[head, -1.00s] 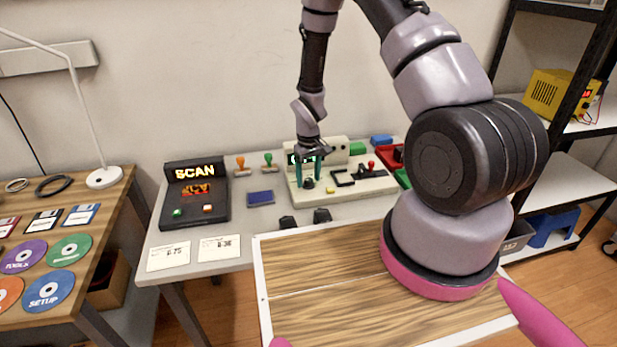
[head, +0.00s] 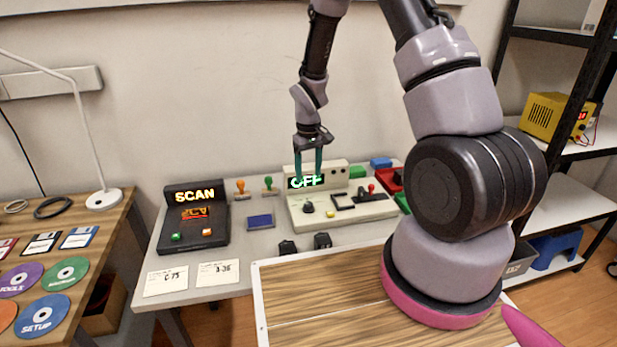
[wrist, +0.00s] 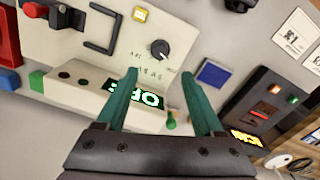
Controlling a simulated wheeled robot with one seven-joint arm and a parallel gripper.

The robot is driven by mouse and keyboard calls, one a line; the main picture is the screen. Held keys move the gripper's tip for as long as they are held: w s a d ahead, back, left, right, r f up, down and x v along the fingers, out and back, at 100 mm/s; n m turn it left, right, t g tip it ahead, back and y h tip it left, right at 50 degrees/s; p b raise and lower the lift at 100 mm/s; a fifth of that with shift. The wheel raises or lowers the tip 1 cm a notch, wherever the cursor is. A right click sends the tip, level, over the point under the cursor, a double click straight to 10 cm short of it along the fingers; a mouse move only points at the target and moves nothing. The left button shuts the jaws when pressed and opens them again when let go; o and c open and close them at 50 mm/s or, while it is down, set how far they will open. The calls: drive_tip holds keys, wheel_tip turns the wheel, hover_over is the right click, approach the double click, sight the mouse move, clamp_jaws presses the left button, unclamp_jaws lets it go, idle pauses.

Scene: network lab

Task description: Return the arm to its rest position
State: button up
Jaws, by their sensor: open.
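My gripper (head: 308,172) hangs from my arm, pointing down, above the grey table. Its two teal fingers are apart with nothing between them. In the head view it is in front of the cream panel device (head: 329,206), whose display (head: 307,181) glows "OFF" and is partly crossed by a finger. In the wrist view the open fingers (wrist: 172,92) spread over the scene, with the panel's black knob (wrist: 160,49) beyond them, apart from the fingertips. The lit display (wrist: 150,99) also shows there, partly hidden by a finger.
A black SCAN device (head: 195,215) stands left on the table. Orange (head: 241,188) and green (head: 269,184) stamps and a blue pad (head: 260,222) lie between. Label cards (head: 218,273) lie at the front. A shelf (head: 570,205) stands right. The air above the table's left is clear.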

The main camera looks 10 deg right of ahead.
drive_tip(key=s+d+r+m+t, duration=0.2)
drive_tip(key=s+r, duration=0.1)
drive_tip(key=r, duration=0.9)
drive_tip(key=s+d+r+m+t, duration=0.1)
drive_tip(key=s+d+r+m, duration=0.1)
drive_tip(key=r, duration=1.1)
drive_tip(key=s+d+r+m+t+y, duration=0.2)
drive_tip(key=s+r+m+t, duration=0.2)
drive_tip(key=s+r, duration=0.9)
drive_tip(key=s, duration=0.4)
drive_tip(key=shift+s+r, duration=0.2)
